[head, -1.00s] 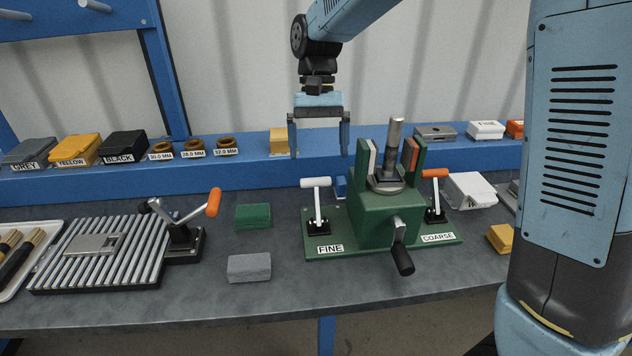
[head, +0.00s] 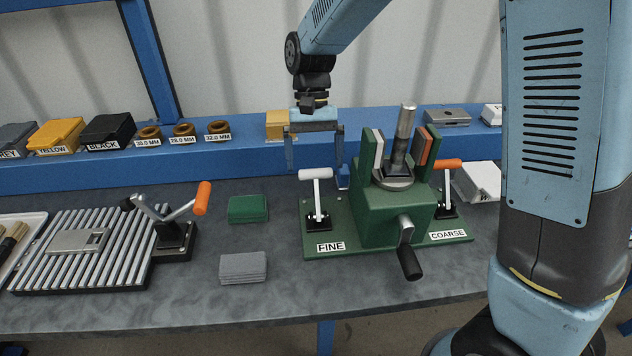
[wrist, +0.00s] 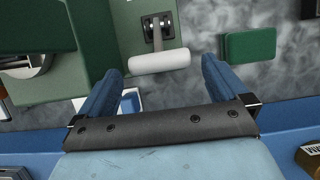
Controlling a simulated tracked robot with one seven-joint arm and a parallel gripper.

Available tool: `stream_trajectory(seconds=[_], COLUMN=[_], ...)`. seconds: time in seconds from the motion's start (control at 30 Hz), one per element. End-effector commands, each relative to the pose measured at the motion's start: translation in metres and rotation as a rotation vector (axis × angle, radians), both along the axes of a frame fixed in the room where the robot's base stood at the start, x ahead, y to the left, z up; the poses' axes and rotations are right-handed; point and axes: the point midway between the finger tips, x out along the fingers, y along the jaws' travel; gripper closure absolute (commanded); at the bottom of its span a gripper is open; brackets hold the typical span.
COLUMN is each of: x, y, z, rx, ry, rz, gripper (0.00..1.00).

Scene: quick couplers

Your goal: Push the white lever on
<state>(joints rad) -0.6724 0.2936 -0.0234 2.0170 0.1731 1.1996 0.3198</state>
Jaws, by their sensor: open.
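My gripper (head: 315,172) is open and empty, pointing down behind the lever. In the wrist view my two blue fingers (wrist: 162,72) are spread wide apart with no contact visible.
A black-handled crank (head: 409,258) sticks out of the fixture's front. A green block (head: 248,208) and a grey block (head: 243,267) lie to the left. A slatted plate (head: 85,250) with an orange-handled clamp (head: 203,198) is farther left. A blue shelf (head: 110,179) runs behind.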

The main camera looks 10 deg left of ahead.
Motion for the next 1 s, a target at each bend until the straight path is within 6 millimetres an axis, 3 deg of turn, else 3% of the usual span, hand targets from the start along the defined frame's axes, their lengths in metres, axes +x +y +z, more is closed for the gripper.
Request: stream_trajectory(seconds=[0.33, 0.8, 1.0], x=[-0.019, -0.023, -0.023], y=[-0.005, -0.005, -0.005], z=[-0.046, -0.056, -0.056], rx=[-0.001, 0.0, 0.0], ry=[0.001, -0.001, -0.001], rz=[0.003, 0.002, 0.002], gripper=[0.0, 0.0, 0.19])
